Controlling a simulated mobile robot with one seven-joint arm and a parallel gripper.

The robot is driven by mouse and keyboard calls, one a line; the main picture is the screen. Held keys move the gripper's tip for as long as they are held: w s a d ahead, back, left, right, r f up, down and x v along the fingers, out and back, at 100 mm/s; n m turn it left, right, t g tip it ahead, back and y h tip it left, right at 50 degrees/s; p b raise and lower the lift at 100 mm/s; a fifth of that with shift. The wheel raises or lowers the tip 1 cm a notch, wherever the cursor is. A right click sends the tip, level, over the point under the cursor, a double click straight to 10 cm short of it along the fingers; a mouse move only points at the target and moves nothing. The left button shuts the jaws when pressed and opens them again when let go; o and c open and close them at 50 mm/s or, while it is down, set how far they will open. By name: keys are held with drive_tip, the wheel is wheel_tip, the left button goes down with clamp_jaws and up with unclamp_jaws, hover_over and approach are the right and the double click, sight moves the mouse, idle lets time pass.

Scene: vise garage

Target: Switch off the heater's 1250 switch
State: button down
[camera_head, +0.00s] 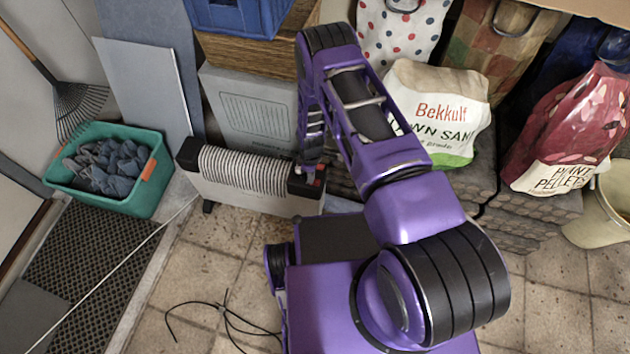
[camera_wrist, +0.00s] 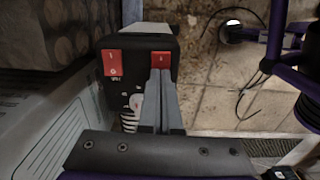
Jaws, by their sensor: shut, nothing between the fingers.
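The heater (camera_head: 250,172) is a white, ribbed convector standing on the floor, with a black control end (camera_head: 305,184) at its right. In the wrist view that black panel (camera_wrist: 132,88) carries two red rocker switches, a left one (camera_wrist: 113,63) and a right one (camera_wrist: 161,60). The lettering under the left switch is too small to read, and I cannot tell which switch is the 1250 one. A dial (camera_wrist: 136,101) lies lower on the panel, partly hidden by the fingers. My gripper (camera_wrist: 160,73) is shut and empty, its tips at the lower edge of the right switch; contact is unclear.
A grey box (camera_head: 250,108) stands behind the heater. Bags, including a sand bag (camera_head: 437,110), sit on stacked dark slabs (camera_head: 500,195) to the right. A green crate (camera_head: 150,190) holds dark cloths at left. Tiled floor in front is open, with a black cable (camera_head: 225,315) on it.

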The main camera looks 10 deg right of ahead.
drive_tip(key=shift+r, duration=0.15)
wheel_tip(320, 180, up, 7)
drive_tip(key=p, duration=0.4)
idle(0.6)
